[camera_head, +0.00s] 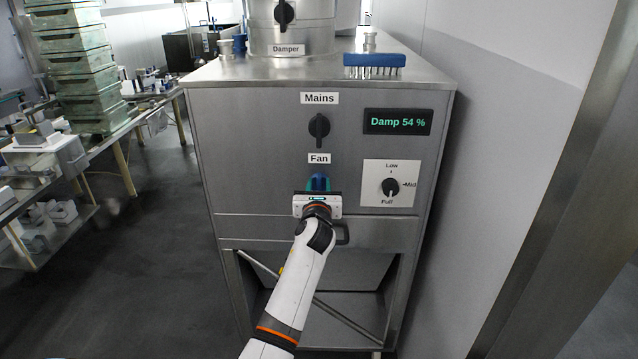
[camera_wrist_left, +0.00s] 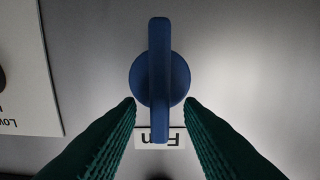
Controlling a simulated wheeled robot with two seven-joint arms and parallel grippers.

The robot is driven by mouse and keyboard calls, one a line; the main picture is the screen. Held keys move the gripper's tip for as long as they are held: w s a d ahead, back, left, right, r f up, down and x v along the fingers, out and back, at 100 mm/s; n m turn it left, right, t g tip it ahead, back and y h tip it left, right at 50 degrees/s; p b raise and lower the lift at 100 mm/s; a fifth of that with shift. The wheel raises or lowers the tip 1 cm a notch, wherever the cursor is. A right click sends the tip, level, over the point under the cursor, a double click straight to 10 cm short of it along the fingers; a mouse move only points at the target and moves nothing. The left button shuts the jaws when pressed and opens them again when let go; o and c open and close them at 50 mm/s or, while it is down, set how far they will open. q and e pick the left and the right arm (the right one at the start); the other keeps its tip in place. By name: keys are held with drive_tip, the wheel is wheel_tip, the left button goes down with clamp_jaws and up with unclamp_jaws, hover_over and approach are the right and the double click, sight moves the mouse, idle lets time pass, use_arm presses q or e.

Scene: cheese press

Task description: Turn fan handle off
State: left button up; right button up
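The fan handle (camera_head: 319,181) is a blue rotary knob below the "Fan" label (camera_head: 319,159) on the steel cabinet front. It is partly hidden behind my left gripper (camera_head: 318,191) in the head view. In the left wrist view the blue handle (camera_wrist_left: 160,75) shows whole, its long bar vertical in the picture, the lower end over the upside-down label (camera_wrist_left: 173,139). My left gripper (camera_wrist_left: 160,103) is open, with its green ribbed fingers on either side of the bar's lower part and gaps between. My right gripper is not in view.
Above is the black Mains knob (camera_head: 319,128); to the right are a black dial (camera_head: 390,187) and a display (camera_head: 398,121) reading "Damp 54 %". A blue brush (camera_head: 374,62) lies on the cabinet top. A wall stands at right; stacked crates (camera_head: 78,60) are at left.

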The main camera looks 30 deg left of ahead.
use_arm(q)
drive_tip(key=shift+x, duration=1.05)
clamp_jaws()
